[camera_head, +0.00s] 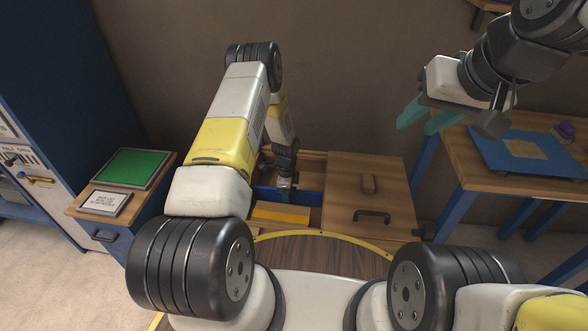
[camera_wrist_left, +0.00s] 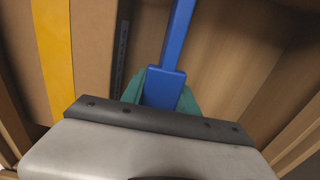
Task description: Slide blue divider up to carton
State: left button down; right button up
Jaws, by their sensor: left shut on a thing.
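The blue divider (camera_head: 309,197) stands across the open wooden compartment in the head view. My left gripper (camera_head: 286,184) reaches down into the compartment and is shut on the divider's tab. In the left wrist view the divider (camera_wrist_left: 178,38) runs up from between the teal fingertips (camera_wrist_left: 165,92). The carton (camera_head: 280,213), with a yellow-orange strip, lies on the near side of the divider. It also shows at the left of the left wrist view (camera_wrist_left: 92,50), with a gap between it and the divider. My right gripper (camera_head: 428,120) is open and empty, raised at the upper right.
A wooden lid or panel with a dark handle (camera_head: 372,215) covers the right of the chest. A small cabinet with a green panel (camera_head: 132,167) stands left. A table with a blue mat (camera_head: 500,158) stands right. The compartment walls are close around my left gripper.

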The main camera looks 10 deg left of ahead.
pick_arm(q)
jog(key=shift+s, duration=0.1)
jog(key=c, duration=1.2)
grip_release()
jog(key=shift+r, duration=3.9)
jog(key=shift+c, duration=0.3)
